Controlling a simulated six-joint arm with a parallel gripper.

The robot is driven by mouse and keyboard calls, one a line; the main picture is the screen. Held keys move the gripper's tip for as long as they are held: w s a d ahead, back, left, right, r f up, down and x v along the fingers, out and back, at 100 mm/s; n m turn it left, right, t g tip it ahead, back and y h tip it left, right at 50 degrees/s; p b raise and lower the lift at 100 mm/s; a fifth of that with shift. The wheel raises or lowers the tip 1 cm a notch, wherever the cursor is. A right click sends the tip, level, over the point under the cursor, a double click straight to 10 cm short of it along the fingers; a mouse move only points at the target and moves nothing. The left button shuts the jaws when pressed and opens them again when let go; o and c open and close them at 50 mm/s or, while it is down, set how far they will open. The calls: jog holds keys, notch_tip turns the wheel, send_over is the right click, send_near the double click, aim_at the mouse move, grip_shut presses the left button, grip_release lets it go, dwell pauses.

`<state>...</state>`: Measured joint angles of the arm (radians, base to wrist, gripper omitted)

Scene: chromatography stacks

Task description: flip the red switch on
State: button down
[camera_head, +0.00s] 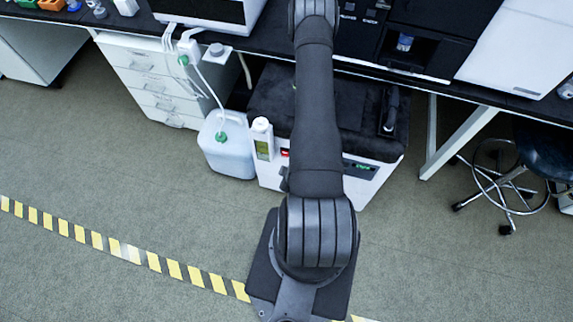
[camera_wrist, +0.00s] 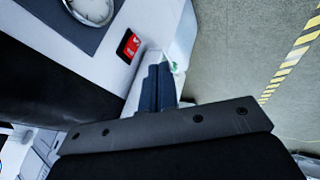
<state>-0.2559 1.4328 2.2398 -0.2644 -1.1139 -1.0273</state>
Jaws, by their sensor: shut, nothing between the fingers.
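The red switch (camera_wrist: 129,45) shows in the wrist view as a small red rocker in a dark frame on the white face of a box. In the head view, the red switch (camera_head: 284,152) is a small red spot on the front of the white box (camera_head: 270,177) under the bench, partly covered by my arm. My gripper (camera_wrist: 160,70) is shut and empty in the wrist view. Its fingertips appear just below and right of the switch in the picture; I cannot tell whether they touch the box. My gripper is hidden behind my arm in the head view.
A white jug (camera_head: 227,150) with a green cap and a white bottle (camera_head: 262,138) stand left of the switch. A bench (camera_head: 270,48) overhangs the box. A round dial (camera_wrist: 92,10) is on the box face. A stool (camera_head: 510,185) stands right; the floor in front is open.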

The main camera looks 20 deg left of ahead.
jog(key=w+a+f, duration=0.3)
jog(key=w+f, duration=0.5)
jog(key=shift+a, duration=0.15)
jog(key=shift+w+f, duration=0.15)
jog(key=shift+w, duration=0.2)
dwell(0.4)
